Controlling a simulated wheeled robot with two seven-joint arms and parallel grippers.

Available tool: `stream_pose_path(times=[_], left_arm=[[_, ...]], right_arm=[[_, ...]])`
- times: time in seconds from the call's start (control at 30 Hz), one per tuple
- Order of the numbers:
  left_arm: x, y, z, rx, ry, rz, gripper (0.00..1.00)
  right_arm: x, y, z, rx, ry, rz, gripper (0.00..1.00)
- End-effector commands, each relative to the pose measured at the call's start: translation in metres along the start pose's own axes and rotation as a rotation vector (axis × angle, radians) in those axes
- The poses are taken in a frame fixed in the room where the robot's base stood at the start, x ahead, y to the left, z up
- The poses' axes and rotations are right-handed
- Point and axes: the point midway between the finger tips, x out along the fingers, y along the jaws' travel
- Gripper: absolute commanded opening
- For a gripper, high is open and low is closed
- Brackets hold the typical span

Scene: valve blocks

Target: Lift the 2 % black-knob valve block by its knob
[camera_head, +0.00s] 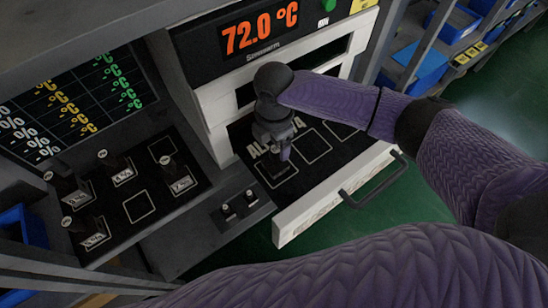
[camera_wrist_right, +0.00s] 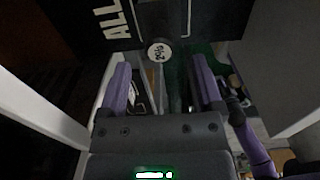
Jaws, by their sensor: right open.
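My right gripper (camera_head: 283,150) is over the pulled-out drawer (camera_head: 318,204), pointing down at its black mat. In the right wrist view its two purple fingers are apart, with nothing held between them. A white round label (camera_wrist_right: 159,51) shows just beyond the fingertips, centred between them. Its small sideways lettering looks like "2 %". My left gripper is out of view.
The machine front with the 72.0 °C display (camera_head: 260,30) rises behind the gripper.

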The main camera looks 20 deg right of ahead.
Motion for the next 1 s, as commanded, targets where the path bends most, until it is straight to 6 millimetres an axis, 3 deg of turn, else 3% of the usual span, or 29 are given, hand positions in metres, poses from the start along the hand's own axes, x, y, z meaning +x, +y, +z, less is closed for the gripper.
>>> stream_pose_path(times=[0.27, 0.53, 0.9, 0.93, 1.0], left_arm=[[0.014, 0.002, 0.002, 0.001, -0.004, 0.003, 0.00], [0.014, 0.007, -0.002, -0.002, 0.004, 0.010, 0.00], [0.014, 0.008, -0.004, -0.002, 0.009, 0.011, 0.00], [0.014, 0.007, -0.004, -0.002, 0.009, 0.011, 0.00], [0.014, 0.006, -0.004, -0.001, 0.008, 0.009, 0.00]], right_arm=[[0.052, -0.001, 0.004, 0.000, 0.000, -0.002, 0.84], [0.056, -0.001, 0.004, -0.001, 0.000, 0.001, 0.84], [0.056, -0.001, 0.004, 0.000, 0.000, 0.001, 0.06], [0.056, -0.001, 0.004, 0.000, 0.000, 0.001, 0.00], [0.056, -0.001, 0.004, 0.000, 0.000, 0.001, 0.00]])
